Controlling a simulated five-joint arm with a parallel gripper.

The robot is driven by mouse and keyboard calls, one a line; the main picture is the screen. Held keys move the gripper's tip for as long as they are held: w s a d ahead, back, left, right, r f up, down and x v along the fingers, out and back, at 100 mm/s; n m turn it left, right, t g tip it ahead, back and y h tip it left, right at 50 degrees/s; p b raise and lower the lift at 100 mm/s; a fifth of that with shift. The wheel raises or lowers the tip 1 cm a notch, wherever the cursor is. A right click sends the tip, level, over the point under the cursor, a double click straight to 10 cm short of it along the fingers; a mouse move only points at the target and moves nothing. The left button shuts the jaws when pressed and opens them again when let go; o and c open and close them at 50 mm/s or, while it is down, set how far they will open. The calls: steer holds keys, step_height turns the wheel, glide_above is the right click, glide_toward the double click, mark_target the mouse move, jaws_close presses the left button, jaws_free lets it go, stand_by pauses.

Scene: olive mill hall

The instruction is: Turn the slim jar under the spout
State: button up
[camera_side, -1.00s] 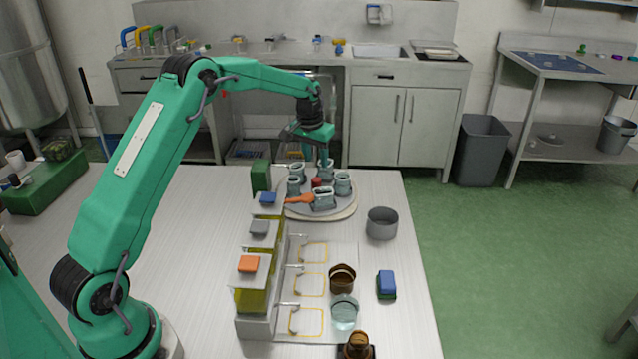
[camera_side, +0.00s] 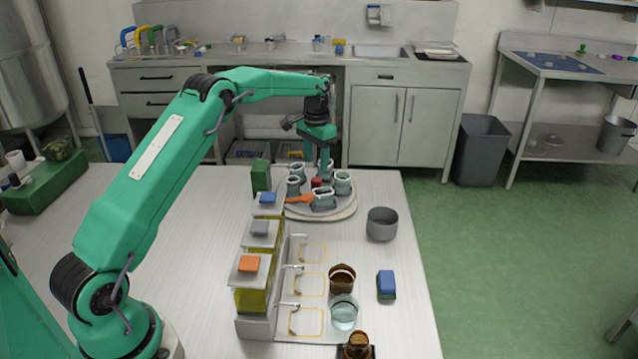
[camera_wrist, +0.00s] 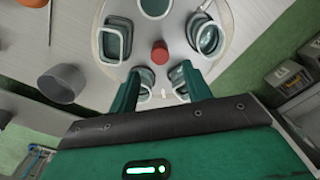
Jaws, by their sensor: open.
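A round pale turntable (camera_side: 345,212) carries several grey-blue jars around a red knob (camera_wrist: 160,52). One jar (camera_side: 342,184) stands at its right and one (camera_side: 323,201) at its front. I cannot tell which jar is the slim one. My gripper (camera_side: 320,168) is open and points down over the turntable's back, by the rear jars. In the wrist view its fingers (camera_wrist: 160,84) reach over the turntable's rim, with jars partly hidden between them. An orange pointed piece (camera_side: 299,199) lies at the turntable's front left; whether it is a spout is unclear.
A grey pot (camera_side: 382,224), brown bowl (camera_side: 342,277), glass bowl (camera_side: 344,313) and blue-green sponge (camera_side: 387,284) stand at right.

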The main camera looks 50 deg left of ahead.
mark_target(316, 179)
steer(key=shift+f, duration=0.15)
steer(key=shift+f, duration=3.75)
jaws_close()
